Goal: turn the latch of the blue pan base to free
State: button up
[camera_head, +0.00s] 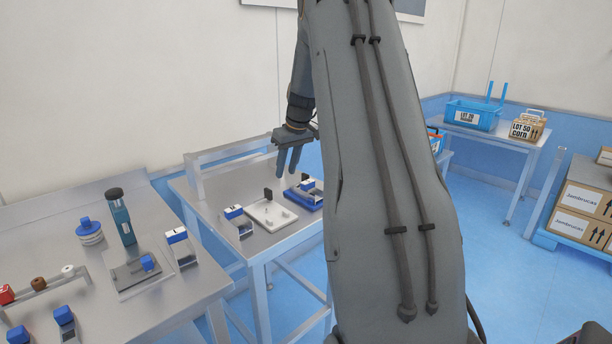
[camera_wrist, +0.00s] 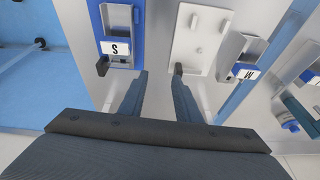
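The blue pan base (camera_head: 303,199) lies at the right of the middle table; it also shows at the upper left of the wrist view (camera_wrist: 96,24). A grey tray part and a blue-and-white block marked S (camera_wrist: 116,48) sit on it. Its dark latch (camera_wrist: 102,67) stands at its near left corner in the wrist view and looks upright. My gripper (camera_head: 287,174) is above the table near the blue base. In the wrist view it is open and empty (camera_wrist: 160,74), with the latch outside and left of the left finger. The latch turn position is unclear.
A white base (camera_head: 270,214) lies beside the blue one, with its own dark latch (camera_wrist: 178,68) near my right fingertip. A W-marked block (camera_wrist: 245,72) sits in a grey holder beyond it. The left table (camera_head: 150,300) carries a press and small parts.

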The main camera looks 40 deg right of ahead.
send_near(307, 175)
jog(key=f, duration=0.1)
jog(key=shift+n+t, duration=0.3)
jog(key=shift+t, duration=0.2)
jog(key=shift+p+x, duration=0.85)
jog(key=shift+x, duration=3.1)
jog(key=shift+w+r, duration=0.1)
jog(key=shift+w, duration=0.05)
grip_shut()
